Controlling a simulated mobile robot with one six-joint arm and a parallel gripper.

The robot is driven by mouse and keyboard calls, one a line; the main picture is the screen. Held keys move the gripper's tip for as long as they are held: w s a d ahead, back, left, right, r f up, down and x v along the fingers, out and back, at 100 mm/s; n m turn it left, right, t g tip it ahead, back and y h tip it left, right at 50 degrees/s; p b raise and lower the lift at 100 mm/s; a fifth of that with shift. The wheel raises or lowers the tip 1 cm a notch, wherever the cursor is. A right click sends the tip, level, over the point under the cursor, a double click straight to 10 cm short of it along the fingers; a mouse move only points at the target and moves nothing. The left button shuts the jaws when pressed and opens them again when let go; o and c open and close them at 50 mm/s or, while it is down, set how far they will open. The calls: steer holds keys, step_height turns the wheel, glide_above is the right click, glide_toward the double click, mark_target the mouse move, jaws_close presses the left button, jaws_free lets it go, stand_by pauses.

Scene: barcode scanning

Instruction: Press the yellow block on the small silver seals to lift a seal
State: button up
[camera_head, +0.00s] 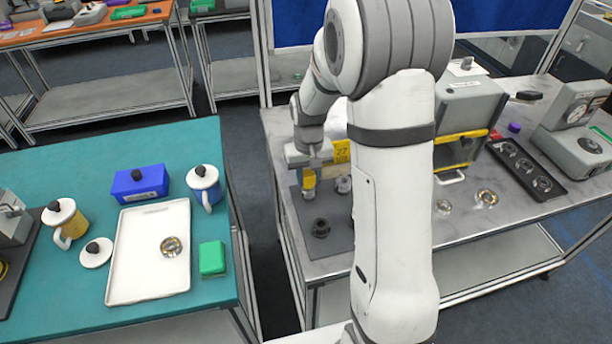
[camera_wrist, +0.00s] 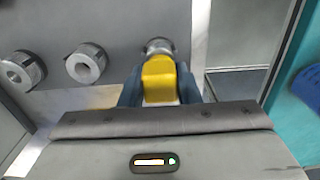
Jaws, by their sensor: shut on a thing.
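My gripper (camera_head: 307,168) is above the dark plate on the right-hand bench, shut on the yellow block (camera_head: 308,184). In the wrist view, the yellow block (camera_wrist: 159,82) sits between the blue-grey fingertips. A small round silver piece (camera_wrist: 158,46) shows just past the block's far end; I cannot tell whether they touch. Two more round silver-grey pieces with holes, one at the far left (camera_wrist: 20,70) and one nearer the middle (camera_wrist: 87,63), stand on the grey surface. I cannot tell which pieces are seals. In the head view, one silver piece (camera_head: 344,185) stands right of the block.
A dark round part (camera_head: 320,228) stands on the plate (camera_head: 338,236) near its front. A grey machine with a yellow-edged opening (camera_head: 462,125) stands to the right. A teal table (camera_head: 60,170) at left holds a white tray (camera_head: 130,280), a blue box (camera_head: 141,184) and mugs.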

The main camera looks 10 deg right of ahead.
steer(key=shift+s+f+b, duration=0.1)
steer(key=shift+f+b, duration=0.6)
steer(key=shift+f, duration=0.15)
steer(key=shift+c, duration=0.4)
stand_by(1.9)
steer(key=shift+r, duration=0.1)
steer(key=shift+r+p, duration=2.3)
steer(key=shift+r, duration=1.25)
